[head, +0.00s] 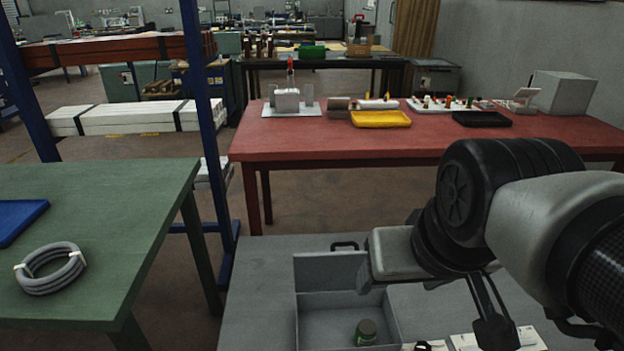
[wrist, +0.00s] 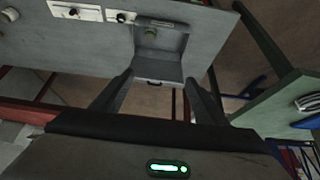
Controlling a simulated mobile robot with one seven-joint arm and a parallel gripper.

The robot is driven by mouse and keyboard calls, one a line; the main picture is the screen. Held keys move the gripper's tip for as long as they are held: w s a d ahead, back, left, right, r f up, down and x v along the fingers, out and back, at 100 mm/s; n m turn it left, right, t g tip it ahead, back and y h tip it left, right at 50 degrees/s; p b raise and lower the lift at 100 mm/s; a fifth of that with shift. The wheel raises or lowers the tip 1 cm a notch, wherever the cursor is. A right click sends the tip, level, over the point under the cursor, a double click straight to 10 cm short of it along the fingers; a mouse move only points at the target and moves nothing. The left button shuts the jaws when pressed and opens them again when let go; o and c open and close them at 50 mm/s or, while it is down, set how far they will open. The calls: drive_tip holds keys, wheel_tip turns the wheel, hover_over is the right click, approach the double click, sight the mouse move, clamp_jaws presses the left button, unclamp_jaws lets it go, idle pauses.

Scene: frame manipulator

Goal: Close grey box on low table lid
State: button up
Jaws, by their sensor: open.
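The grey box (head: 341,322) sits on the grey low table (head: 258,283) in the head view, with a green jar (head: 366,332) inside. Its lid (head: 318,272) stands open at the far side, with a dark handle (head: 345,245) on its outer edge. In the wrist view the box (wrist: 160,22) is at the top and the lid (wrist: 157,68) points toward my gripper (wrist: 157,86). My gripper is open and empty, with one finger on each side of the lid's handle end. I cannot tell whether either finger touches it. In the head view my arm hides the lid's right part.
White panels with knobs (head: 498,340) lie right of the box on the low table. A green table (head: 110,220) with a grey hose coil (head: 50,268) stands left. A red table (head: 340,140) with several items stands behind. A blue post (head: 205,130) rises between.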

drive_tip(key=c, duration=0.3)
drive_tip(key=shift+g, duration=0.3)
drive_tip(key=w+r, duration=0.1)
drive_tip(key=w, duration=0.2)
drive_tip(key=w+r, duration=0.1)
drive_tip(key=w, duration=0.2)
drive_tip(key=w+r+p, duration=0.1)
drive_tip(key=w, duration=0.2)
drive_tip(key=shift+w, duration=0.15)
clamp_jaws()
drive_tip(key=w+f+g+p, duration=0.1)
drive_tip(key=w+f, duration=0.4)
drive_tip(key=w, duration=0.8)
drive_tip(key=w+f+p, duration=0.1)
drive_tip(key=w+f, duration=0.4)
drive_tip(key=w, duration=0.8)
drive_tip(key=w+r+b+x, duration=0.1)
drive_tip(key=w+b+x, duration=0.1)
drive_tip(key=x, duration=2.2)
drive_tip(key=shift+s+r+g, duration=0.15)
drive_tip(key=shift+s, duration=0.8)
drive_tip(key=shift+s+r+g, duration=0.15)
drive_tip(key=shift+s+r, duration=0.05)
drive_tip(key=shift+s, duration=0.7)
